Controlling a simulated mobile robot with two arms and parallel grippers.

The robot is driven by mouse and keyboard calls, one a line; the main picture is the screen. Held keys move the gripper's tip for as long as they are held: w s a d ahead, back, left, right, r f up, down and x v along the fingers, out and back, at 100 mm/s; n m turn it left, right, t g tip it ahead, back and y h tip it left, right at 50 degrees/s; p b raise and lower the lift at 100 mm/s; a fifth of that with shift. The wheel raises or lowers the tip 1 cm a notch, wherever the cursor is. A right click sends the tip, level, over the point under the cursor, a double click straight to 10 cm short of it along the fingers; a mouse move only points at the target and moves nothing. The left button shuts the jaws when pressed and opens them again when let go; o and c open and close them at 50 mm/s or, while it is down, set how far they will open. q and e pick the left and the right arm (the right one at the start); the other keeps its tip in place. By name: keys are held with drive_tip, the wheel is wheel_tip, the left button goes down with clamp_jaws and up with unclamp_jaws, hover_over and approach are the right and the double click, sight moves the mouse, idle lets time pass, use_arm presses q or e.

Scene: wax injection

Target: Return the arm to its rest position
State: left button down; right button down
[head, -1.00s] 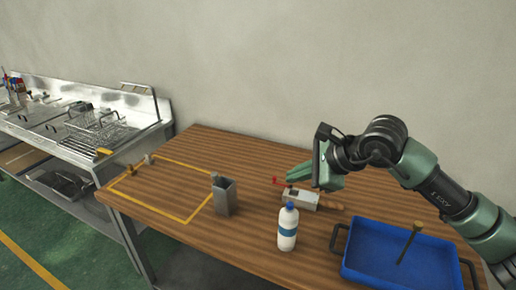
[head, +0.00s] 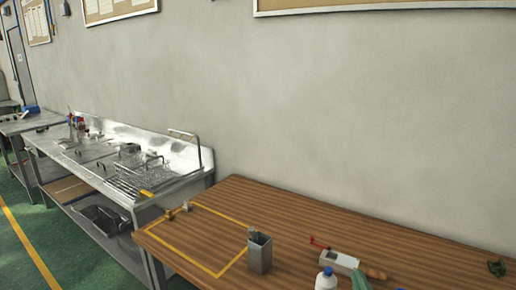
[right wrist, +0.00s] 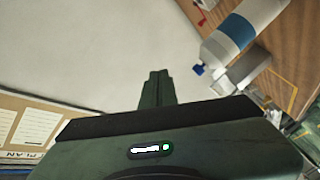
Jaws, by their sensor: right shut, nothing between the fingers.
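My right gripper (head: 497,268) shows only as a small green fingertip part at the lower right of the head view, above the wooden table (head: 440,262). In the right wrist view its green fingers (right wrist: 155,88) are together with nothing between them, against the plain wall. The rest of the right arm is out of the head view. My left arm and gripper are not in view.
The table holds a grey injection tool (head: 340,262) with a red lever, a white bottle (head: 326,281), a metal container (head: 260,256) and small pieces (head: 187,206) by a yellow outline. A steel sink bench (head: 125,165) stands left.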

drive_tip(key=s+d+f+m+g, duration=0.1)
drive_tip(key=s+f+m+g, duration=0.3)
drive_tip(key=f, duration=0.4)
drive_tip(key=s+d+f+m+g, duration=0.1)
drive_tip(key=s+f+g, duration=0.3)
drive_tip(key=s+f, duration=0.3)
drive_tip(key=s+a+f+m+g+y, duration=0.1)
drive_tip(key=s+a+f+g, duration=0.2)
drive_tip(key=s, duration=0.4)
drive_tip(key=s+f+m+g, duration=0.25)
drive_tip(key=s+f, duration=0.25)
drive_tip(key=s, duration=0.3)
wheel_tip(320, 180, down, 27)
drive_tip(key=n+g, duration=0.1)
drive_tip(key=g, duration=0.1)
drive_tip(key=s+d+f, duration=0.3)
drive_tip(key=s+f, duration=1.2)
drive_tip(key=s, duration=0.2)
drive_tip(key=shift+s+f+g, duration=0.15)
drive_tip(key=shift+s+g, duration=0.05)
drive_tip(key=shift+g, duration=0.15)
